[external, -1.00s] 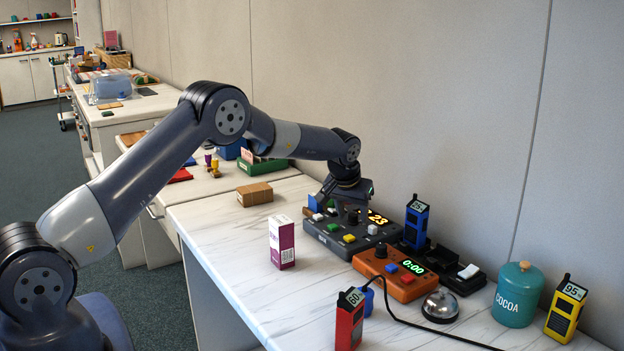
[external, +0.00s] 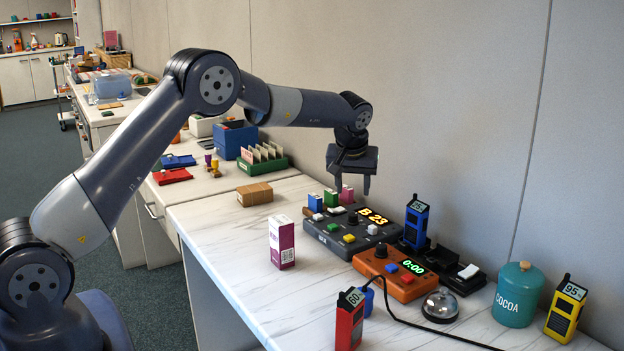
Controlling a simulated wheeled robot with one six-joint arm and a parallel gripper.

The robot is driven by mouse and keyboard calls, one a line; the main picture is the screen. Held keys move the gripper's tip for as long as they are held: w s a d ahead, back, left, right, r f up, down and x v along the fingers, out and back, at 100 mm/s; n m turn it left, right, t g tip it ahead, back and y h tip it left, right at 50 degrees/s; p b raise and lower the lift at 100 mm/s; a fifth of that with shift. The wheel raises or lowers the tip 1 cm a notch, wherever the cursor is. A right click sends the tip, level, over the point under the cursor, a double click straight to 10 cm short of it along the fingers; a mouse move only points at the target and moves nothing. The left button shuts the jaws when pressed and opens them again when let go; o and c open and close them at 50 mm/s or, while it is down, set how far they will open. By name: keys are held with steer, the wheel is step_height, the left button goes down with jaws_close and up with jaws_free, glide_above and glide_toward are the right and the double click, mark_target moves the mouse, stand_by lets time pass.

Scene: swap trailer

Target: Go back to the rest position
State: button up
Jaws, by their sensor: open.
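My gripper (external: 352,184) is above the dark grey control box (external: 340,243), pointing down with its jaws open. Nothing shows between its fingers, and it is clear of the things on the counter.
The white counter (external: 221,248) holds a purple-and-white carton (external: 282,243), an orange timer box (external: 396,274), a bell (external: 440,306), a red handset (external: 349,319), a blue handset (external: 416,223), a yellow handset (external: 565,311), a cocoa tin (external: 519,293) and a cardboard box (external: 254,194). The wall stands close behind.

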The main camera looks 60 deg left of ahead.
steer(key=shift+s+d+r, duration=0.3)
steer(key=shift+s+r, duration=0.2)
steer(key=shift+r, duration=0.2)
steer(key=shift+s+d+r, duration=0.3)
steer(key=shift+s+r, duration=0.2)
steer(key=shift+r, duration=0.2)
stand_by(2.4)
